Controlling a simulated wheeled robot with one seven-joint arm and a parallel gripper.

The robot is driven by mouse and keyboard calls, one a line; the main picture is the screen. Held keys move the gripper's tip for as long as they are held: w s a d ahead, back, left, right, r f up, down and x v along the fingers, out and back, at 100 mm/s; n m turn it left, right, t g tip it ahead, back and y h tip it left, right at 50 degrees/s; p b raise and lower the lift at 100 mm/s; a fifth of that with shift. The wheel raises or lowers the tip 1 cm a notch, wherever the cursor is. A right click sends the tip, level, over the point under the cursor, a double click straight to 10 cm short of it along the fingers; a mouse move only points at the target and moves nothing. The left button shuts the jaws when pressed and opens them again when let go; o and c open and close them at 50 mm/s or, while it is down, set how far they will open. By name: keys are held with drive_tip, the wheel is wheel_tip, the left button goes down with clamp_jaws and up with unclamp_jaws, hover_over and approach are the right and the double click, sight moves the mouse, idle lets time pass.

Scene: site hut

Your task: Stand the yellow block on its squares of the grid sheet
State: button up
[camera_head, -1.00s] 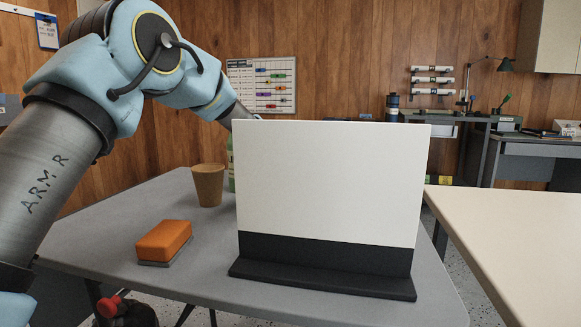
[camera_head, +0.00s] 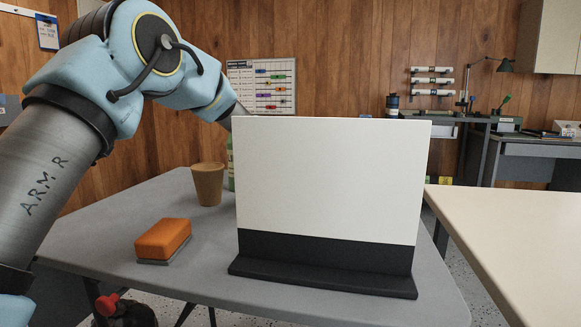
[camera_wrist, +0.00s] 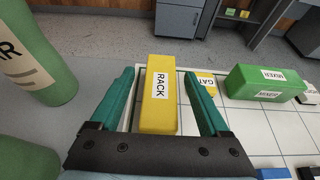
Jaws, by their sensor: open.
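In the wrist view a yellow block (camera_wrist: 158,95) labelled RACK lies between the two open fingers of my gripper (camera_wrist: 163,85). I cannot tell whether the fingers touch it. The white grid sheet (camera_wrist: 215,145) with dark lines lies under and to the right of it. In the head view a white board hides the block, the sheet and my gripper.
A green block (camera_wrist: 268,84) labelled MIXER lies at the right, with a small yellow piece (camera_wrist: 206,82) beside it. A green cylinder (camera_wrist: 35,55) stands at the left. The white board (camera_head: 330,180), orange sponge (camera_head: 163,240) and brown cup (camera_head: 208,184) stand on the grey table (camera_head: 90,235).

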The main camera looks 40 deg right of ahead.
drive_tip(key=shift+r+p, duration=0.8)
drive_tip(key=shift+p, duration=0.1)
drive_tip(key=b+v, duration=0.1)
drive_tip(key=v, duration=0.6)
drive_tip(key=shift+s+a+f+b, duration=0.1)
drive_tip(key=shift+a+f+b, duration=0.1)
drive_tip(key=shift+b, duration=0.1)
drive_tip(key=shift+r, duration=0.1)
